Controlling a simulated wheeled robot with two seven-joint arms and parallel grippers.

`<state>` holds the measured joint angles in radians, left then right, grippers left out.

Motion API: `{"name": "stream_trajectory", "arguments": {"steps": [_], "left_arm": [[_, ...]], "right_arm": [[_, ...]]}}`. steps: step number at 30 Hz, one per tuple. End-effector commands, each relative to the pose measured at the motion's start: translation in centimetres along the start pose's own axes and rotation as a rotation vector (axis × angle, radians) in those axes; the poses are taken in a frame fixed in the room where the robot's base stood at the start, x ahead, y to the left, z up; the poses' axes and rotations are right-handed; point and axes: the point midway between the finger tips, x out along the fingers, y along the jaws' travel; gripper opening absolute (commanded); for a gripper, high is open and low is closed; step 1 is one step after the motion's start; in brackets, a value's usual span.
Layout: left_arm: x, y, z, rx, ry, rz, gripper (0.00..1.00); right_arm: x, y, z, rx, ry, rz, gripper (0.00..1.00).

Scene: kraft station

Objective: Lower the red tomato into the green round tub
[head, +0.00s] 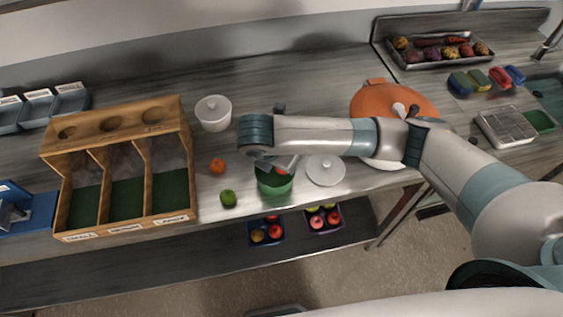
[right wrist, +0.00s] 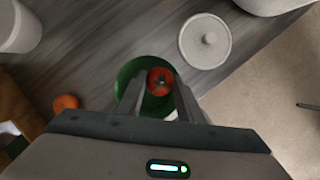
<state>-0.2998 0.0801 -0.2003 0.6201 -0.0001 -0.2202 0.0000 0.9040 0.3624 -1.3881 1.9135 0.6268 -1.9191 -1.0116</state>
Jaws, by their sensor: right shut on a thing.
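The red tomato (right wrist: 160,80) is between the fingers of my right gripper (right wrist: 158,92), which is shut on it. In the right wrist view the tomato overlaps the inside of the green round tub (right wrist: 126,75); its exact height against the rim is hard to tell. In the head view the green tub (head: 274,186) stands near the front edge of the counter, and a bit of the tomato (head: 281,171) shows at its mouth below my right gripper (head: 280,166). My left gripper is not in view.
A white lid (head: 325,170) lies right of the tub. An orange fruit (head: 217,166) and a green fruit (head: 228,198) lie to its left, beside a wooden three-bay box (head: 125,228). An orange pan (head: 375,98) is at the right.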

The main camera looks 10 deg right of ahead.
Motion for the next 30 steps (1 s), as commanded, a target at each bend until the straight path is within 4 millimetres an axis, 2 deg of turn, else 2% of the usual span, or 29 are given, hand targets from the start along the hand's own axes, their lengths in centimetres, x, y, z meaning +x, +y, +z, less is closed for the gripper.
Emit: {"name": "stream_trajectory", "arguments": {"steps": [1,2,3,4,14,19,25,30], "left_arm": [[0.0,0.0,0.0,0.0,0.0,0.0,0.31],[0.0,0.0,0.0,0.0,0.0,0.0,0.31],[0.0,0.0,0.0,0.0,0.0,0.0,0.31],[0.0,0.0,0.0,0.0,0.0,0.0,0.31],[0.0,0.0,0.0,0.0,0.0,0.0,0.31],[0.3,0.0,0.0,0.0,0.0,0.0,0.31],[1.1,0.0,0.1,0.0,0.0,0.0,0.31],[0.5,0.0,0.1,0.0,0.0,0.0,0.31]], "right_arm": [[0.0,0.0,0.0,0.0,0.0,0.0,0.12],[0.0,0.0,0.0,0.0,0.0,0.0,0.41],[0.0,0.0,0.0,0.0,0.0,0.0,0.5],[0.0,0.0,0.0,0.0,0.0,0.0,0.55],[0.0,0.0,0.0,0.0,0.0,0.0,0.55],[-0.7,0.1,-0.1,0.0,0.001,0.002,0.55],[-3.0,0.1,-0.1,-0.002,0.0,0.005,0.55],[-5.5,0.2,0.2,-0.002,-0.004,0.005,0.55]]}}
